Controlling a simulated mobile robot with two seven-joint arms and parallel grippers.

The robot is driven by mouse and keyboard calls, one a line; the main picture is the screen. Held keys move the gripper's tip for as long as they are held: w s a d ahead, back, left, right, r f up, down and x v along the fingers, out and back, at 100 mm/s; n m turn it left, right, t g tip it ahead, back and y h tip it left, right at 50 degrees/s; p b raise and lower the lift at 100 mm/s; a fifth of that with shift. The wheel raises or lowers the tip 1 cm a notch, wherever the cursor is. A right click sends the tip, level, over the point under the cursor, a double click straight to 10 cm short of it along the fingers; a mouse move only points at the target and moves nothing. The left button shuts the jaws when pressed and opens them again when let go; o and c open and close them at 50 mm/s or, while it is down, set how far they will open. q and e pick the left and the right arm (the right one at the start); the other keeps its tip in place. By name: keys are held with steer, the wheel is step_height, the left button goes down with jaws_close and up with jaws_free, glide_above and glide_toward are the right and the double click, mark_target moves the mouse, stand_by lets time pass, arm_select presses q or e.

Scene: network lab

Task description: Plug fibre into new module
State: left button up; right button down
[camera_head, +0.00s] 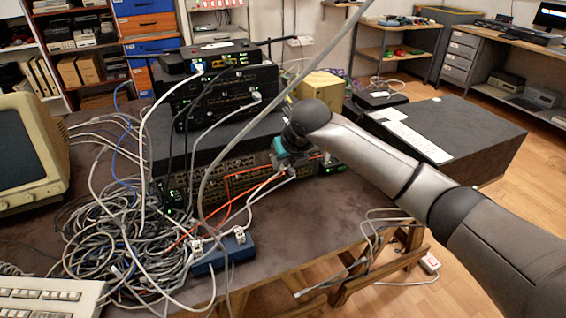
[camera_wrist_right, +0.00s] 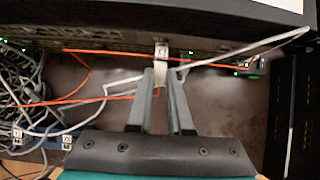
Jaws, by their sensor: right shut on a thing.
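My right gripper (camera_head: 290,168) is at the front of the rack switch (camera_head: 190,175) in the head view. In the right wrist view its two grey fingers (camera_wrist_right: 160,75) are closed together on a small pale connector, taken as the fibre's plug. The connector points at a silver module (camera_wrist_right: 161,48) in the switch's port row. Whether it touches or sits inside the module I cannot tell. Orange fibre (camera_wrist_right: 100,97) runs in from the left and shows between the fingers; it also hangs before the switch in the head view (camera_head: 228,190). My left gripper is not in view.
A grey cable (camera_wrist_right: 240,55) and another orange strand (camera_wrist_right: 215,65) cross close to the fingers. A heap of cables (camera_head: 120,230) lies left, and a blue box (camera_head: 222,254) stands at the table's front. A dark case (camera_head: 455,130) is on the right.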

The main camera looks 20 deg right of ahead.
steer(key=c, duration=0.8)
jaws_free()
steer(key=shift+o, duration=0.2)
